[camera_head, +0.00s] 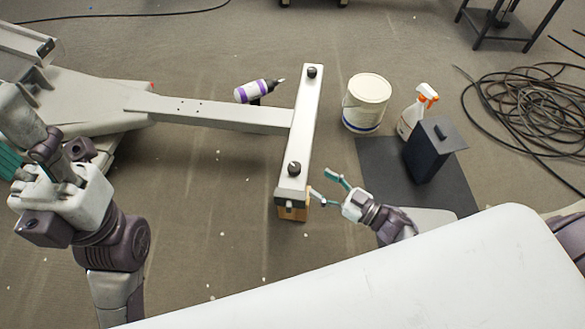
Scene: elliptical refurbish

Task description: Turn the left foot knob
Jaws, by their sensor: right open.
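The pale crossbar (303,125) of the elliptical's foot runs up and down mid-picture. A black knob (312,71) sits on top of its far end, and another black knob (294,169) on top of its near end. I cannot tell which knob the task calls left. My right gripper (320,182) is just right of the near end. Its two teal-tipped fingers are spread and empty, pointing left toward the bar, apart from the near top knob. My left arm's end (60,190) is at the left edge; its fingers cannot be made out clearly.
A wooden block (292,213) is under the bar's near end. A purple-and-white bottle (254,91) lies beside the frame's beam (215,112). A white bucket (367,103), spray bottle (416,112) and dark box (431,150) stand right. Coiled cable (530,110) lies far right.

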